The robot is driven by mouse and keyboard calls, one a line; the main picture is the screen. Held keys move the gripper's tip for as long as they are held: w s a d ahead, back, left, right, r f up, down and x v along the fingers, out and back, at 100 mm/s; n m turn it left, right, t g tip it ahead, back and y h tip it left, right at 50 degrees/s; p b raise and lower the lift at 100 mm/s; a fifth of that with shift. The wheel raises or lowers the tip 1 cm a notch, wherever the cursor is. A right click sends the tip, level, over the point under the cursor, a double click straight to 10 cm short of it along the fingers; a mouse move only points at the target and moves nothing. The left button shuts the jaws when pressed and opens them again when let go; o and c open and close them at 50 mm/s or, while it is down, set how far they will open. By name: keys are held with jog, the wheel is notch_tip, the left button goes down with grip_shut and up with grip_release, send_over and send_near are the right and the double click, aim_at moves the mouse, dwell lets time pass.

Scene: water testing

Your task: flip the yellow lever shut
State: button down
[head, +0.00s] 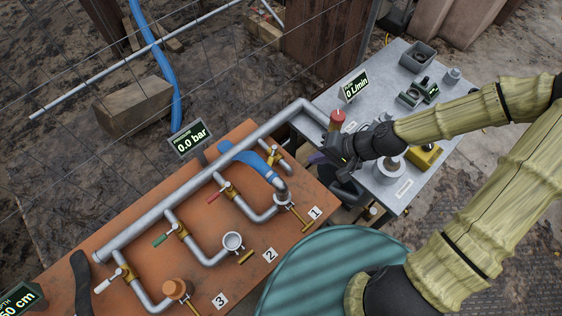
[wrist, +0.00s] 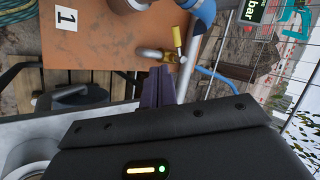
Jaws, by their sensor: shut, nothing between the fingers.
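In the wrist view a small yellow lever (wrist: 177,38) sits on a brass valve (wrist: 175,57), a little beyond my fingertips. It points up in the picture, and I cannot tell whether the valve is open or shut. In the head view I cannot pick out this yellow lever with certainty. My gripper (head: 325,157) is over the gap between the orange board and the grey table. Its dark fingers (wrist: 156,82) are shut and empty, apart from the lever.
The orange board (head: 115,242) carries a grey pipe (head: 180,200) with red (head: 214,197) and green (head: 160,240) levers. A blue hose (head: 248,160) lies near the top valve. The grey table (head: 325,101) holds a red knob (head: 337,116) close to my gripper and a yellow box (head: 425,158).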

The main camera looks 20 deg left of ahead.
aim_at(271, 159)
jog(key=x, duration=0.4)
jog(key=a+r+x, duration=0.1)
jog(key=x, duration=0.6)
jog(key=shift+a+f+p, duration=0.1)
jog(key=shift+a+p, duration=0.25)
jog(key=shift+a, duration=0.1)
jog(key=shift+s+a+f, duration=0.1)
jog(key=shift+a+f, duration=0.05)
jog(key=shift+a, duration=0.3)
jog(key=shift+a, duration=0.15)
